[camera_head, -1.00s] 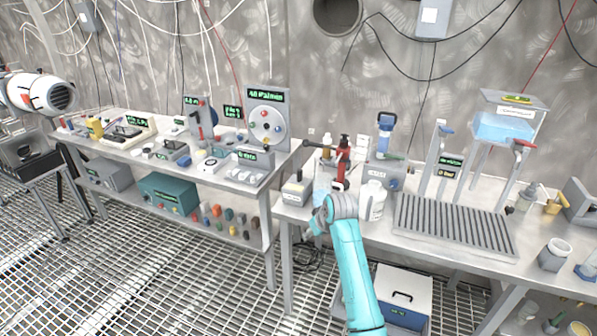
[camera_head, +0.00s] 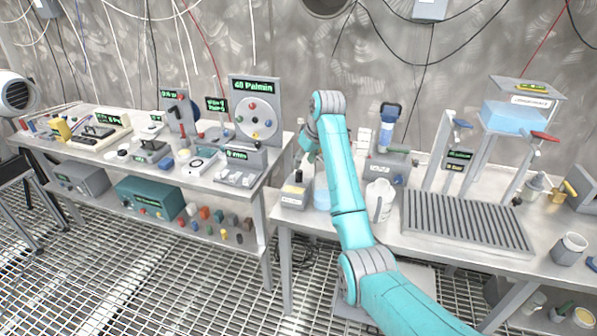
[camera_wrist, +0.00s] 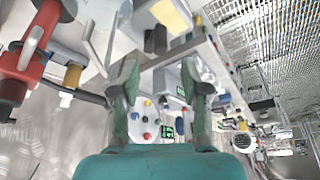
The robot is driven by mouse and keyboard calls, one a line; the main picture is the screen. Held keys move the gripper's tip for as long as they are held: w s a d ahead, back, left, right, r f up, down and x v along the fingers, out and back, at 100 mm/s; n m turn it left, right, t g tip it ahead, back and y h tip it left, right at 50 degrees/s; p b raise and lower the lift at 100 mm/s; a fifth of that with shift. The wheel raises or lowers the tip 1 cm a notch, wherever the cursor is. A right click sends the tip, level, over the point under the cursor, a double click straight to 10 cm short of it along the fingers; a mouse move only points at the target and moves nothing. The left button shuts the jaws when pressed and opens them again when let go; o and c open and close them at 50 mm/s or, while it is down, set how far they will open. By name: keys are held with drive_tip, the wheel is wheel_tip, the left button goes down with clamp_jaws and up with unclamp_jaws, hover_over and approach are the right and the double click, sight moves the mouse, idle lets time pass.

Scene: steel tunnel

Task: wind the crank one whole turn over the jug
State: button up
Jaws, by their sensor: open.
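My gripper (camera_head: 308,153) is raised above the left end of the right bench, partly hidden by my arm. In the wrist view its fingers (camera_wrist: 160,82) are spread, with nothing between them. A white jug (camera_head: 380,203) with a side handle stands upright on the right bench, to the right of my forearm. I cannot tell for sure which part is the crank. A grey unit (camera_head: 388,166) with a blue-topped cylinder and a green handle stands behind the jug. A red device (camera_wrist: 32,62) with a pale lever is close at the left in the wrist view; my arm hides it in the head view.
A water tank stand (camera_head: 515,115) with red and blue levers rises behind a ribbed tray (camera_head: 465,224). A pale blue beaker (camera_head: 321,196) and a grey box (camera_head: 297,190) stand near the bench's left end. The left bench holds a disc panel (camera_head: 256,118) with coloured knobs.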

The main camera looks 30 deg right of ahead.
sight(300, 171)
drive_tip(key=x, duration=0.6)
drive_tip(key=shift+w+f, duration=0.2)
drive_tip(key=shift+f, duration=0.1)
clamp_jaws()
